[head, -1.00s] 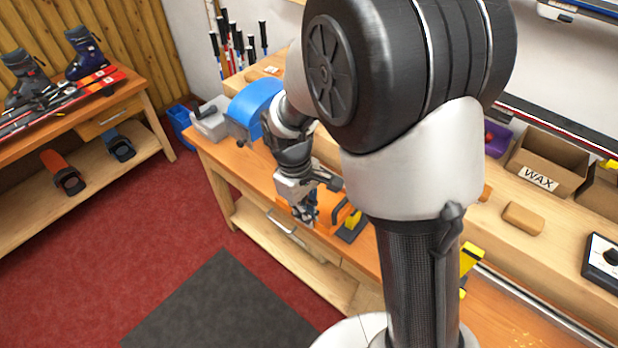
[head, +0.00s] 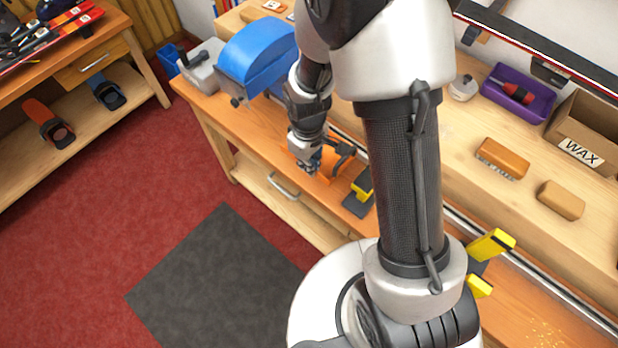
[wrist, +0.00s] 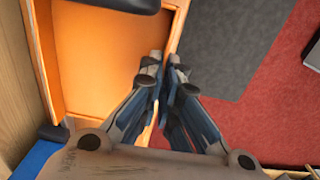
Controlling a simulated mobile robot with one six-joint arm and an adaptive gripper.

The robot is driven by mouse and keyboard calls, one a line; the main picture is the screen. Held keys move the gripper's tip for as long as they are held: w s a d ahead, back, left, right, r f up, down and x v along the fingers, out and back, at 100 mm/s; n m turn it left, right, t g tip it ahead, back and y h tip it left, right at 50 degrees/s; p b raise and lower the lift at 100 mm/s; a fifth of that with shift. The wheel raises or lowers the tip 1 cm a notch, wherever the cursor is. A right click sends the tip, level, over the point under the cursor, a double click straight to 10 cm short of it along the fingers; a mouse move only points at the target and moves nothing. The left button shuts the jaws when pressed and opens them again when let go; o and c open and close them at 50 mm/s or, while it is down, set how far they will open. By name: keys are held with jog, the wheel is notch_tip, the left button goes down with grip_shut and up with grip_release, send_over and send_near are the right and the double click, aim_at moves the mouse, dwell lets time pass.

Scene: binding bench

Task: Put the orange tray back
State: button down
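The orange tray (head: 325,186) lies at the front edge of the workbench in the head view, partly hidden behind my gripper. In the wrist view the tray (wrist: 108,62) is seen from above, with a bare floor and raised walls. My gripper (head: 309,168) points down at the tray's edge. In the wrist view my gripper (wrist: 165,68) has its two fingers close together, one on each side of the tray's right wall, pinching it. Whether the tray is lifted off the bench cannot be told.
A black and yellow tool (head: 359,193) is right beside the tray. A blue-hooded machine (head: 258,55) stands at the bench's left end. A purple tray (head: 517,93), brushes and a WAX box (head: 582,150) are on the back shelf. Red floor and a grey mat (head: 215,275) lie in front.

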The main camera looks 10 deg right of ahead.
aim_at(309, 182)
jog(key=shift+w+f+b, duration=0.1)
jog(key=shift+f+b, duration=0.85)
jog(key=shift+f, duration=2.45)
jog(key=shift+f, duration=0.15)
jog(key=c, duration=1.8)
grip_release()
